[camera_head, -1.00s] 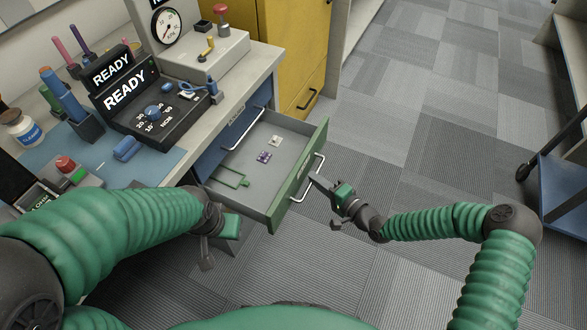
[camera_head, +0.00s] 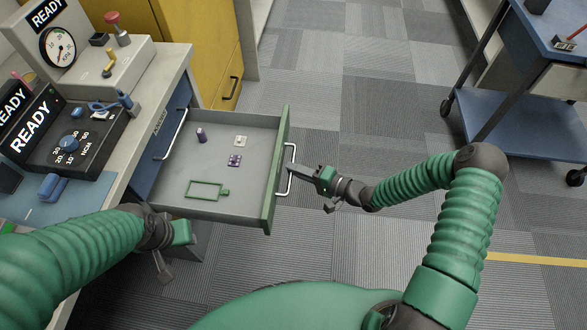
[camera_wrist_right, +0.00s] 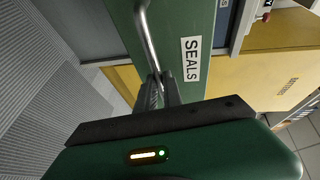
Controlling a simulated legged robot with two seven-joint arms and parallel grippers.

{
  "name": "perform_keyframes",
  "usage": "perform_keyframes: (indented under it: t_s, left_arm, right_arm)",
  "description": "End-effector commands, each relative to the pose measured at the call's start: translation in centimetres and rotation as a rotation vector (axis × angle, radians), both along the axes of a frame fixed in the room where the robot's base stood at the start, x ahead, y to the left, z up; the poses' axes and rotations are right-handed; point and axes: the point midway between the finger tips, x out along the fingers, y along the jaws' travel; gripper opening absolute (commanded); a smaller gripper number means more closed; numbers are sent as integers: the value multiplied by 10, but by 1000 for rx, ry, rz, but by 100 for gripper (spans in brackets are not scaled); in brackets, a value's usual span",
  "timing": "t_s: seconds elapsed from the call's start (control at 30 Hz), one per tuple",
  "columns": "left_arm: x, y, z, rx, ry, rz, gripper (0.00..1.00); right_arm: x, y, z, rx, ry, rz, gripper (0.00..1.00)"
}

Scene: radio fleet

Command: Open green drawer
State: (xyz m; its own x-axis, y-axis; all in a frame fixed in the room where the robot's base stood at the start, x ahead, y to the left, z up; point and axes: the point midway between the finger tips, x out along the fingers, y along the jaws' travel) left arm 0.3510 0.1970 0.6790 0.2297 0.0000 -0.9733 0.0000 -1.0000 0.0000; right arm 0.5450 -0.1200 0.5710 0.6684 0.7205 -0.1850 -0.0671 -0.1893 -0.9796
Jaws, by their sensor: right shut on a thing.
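The green-fronted drawer (camera_head: 275,185) stands pulled out from the workbench, its grey inside in view. It holds a green frame-shaped piece (camera_head: 205,189), a purple cylinder (camera_head: 201,135), a small purple part (camera_head: 234,160) and a small pale part (camera_head: 240,141). My right gripper (camera_head: 297,171) is shut on the drawer's silver handle (camera_head: 290,181). The right wrist view shows the fingers (camera_wrist_right: 158,91) at the handle bar (camera_wrist_right: 148,40), beside a "SEALS" label (camera_wrist_right: 191,59) on the green front. My left gripper (camera_head: 165,262) hangs by the bench's front; its finger opening is unclear.
A workbench (camera_head: 150,95) with a "READY" device (camera_head: 72,140) and a gauge unit (camera_head: 90,55) is at left. A yellow cabinet (camera_head: 205,40) stands behind. A blue cart (camera_head: 525,105) is at right. Open carpet lies between.

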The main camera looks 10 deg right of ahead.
Motion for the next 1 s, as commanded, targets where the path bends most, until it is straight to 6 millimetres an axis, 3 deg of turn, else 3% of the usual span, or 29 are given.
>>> perform_keyframes:
  t_s: [0.07,0.1,0.27,0.67,1.0]
  left_arm:
    - [0,0,-1,0,0,0,36]
    - [0,0,-1,0,0,0,36]
    - [0,0,-1,0,0,0,36]
    - [0,0,4,0,0,0,36]
    - [0,0,29,0,0,0,36]
  right_arm:
    - [-1,-1,-4,-6,10,-1,0]
    - [-1,-1,-4,-7,9,-1,12]
    - [-1,-1,-3,-5,5,-1,32]
    - [-6,-8,3,-2,0,-2,32]
    - [-67,-74,21,-4,4,-4,32]
